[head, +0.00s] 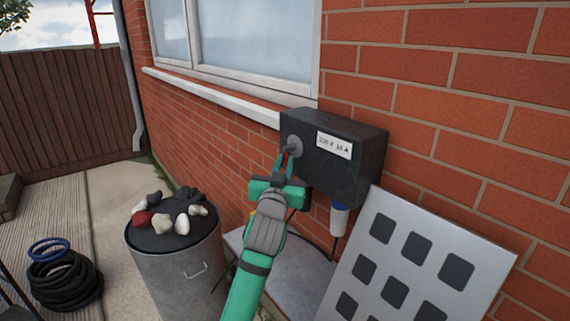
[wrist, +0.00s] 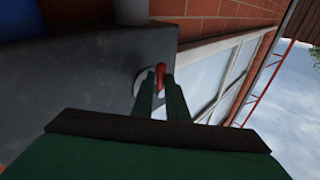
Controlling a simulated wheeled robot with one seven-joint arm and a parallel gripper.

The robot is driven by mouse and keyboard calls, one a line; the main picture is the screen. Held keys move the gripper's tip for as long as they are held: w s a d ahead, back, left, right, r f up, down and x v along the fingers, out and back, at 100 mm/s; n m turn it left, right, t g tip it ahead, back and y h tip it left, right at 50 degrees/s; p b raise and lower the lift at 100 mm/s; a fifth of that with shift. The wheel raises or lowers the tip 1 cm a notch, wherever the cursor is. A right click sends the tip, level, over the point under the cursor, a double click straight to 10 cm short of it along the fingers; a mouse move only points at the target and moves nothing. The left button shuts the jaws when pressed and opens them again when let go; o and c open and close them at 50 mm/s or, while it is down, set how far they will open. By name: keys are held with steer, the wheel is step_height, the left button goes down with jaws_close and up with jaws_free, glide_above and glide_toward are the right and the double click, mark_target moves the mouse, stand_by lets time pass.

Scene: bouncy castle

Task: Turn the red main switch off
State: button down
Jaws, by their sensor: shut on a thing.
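The red main switch (wrist: 160,76) sits on a round grey plate on the side of a dark box (head: 355,168) fixed to the brick wall. In the head view the round plate (head: 293,146) shows on the box's left face, and my gripper mostly covers the switch. My gripper (head: 287,160) reaches up to it from below; in the wrist view its two green fingers (wrist: 160,95) stand on either side of the red handle and are shut on it. The switch's exact angle is hard to tell.
A metal bin (head: 178,262) with stones on its lid stands left of my arm. A white panel with dark squares (head: 410,250) leans at the right. A blue and white plug (head: 339,218) hangs under the box. Coiled black hose (head: 62,282) lies at far left.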

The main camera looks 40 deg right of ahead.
steer(key=c, duration=1.8)
jaws_free()
steer(key=shift+o, duration=0.2)
steer(key=v, duration=1.1)
steer(key=shift+w, duration=0.15)
